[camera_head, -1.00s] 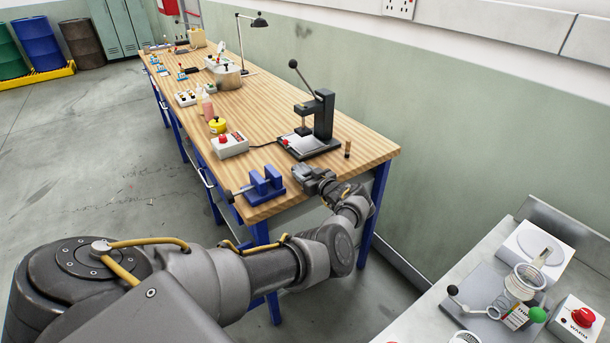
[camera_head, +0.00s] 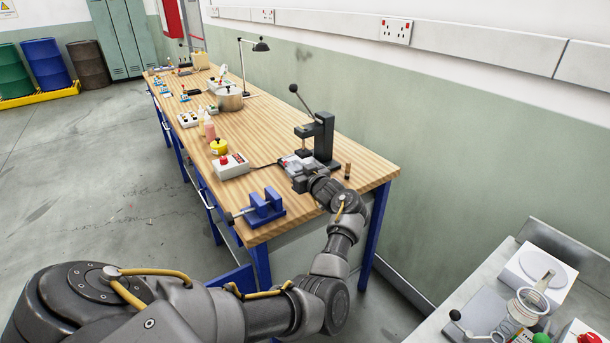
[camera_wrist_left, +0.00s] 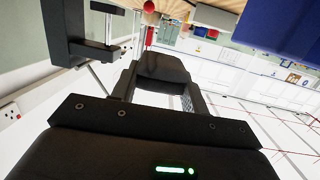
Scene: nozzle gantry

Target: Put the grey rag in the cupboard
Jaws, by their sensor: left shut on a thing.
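My left gripper (camera_head: 297,172) is over the near end of the wooden bench, in front of the black lever press (camera_head: 322,140). In the left wrist view, a dark grey thing (camera_wrist_left: 163,68) sits between its fingers, and the gripper is shut on it. I cannot tell from its shape whether it is the grey rag. No other rag shows. Tall grey-green lockers (camera_head: 116,35) stand shut at the far back left; I cannot tell whether they are the cupboard. My right gripper is not in view.
A blue vise (camera_head: 264,207) sits at the bench's near edge. A white box with a red button (camera_head: 230,166) and a yellow pot (camera_head: 219,146) are left of the press. A side table (camera_head: 480,302) with a spring is at the lower right. Open floor lies left.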

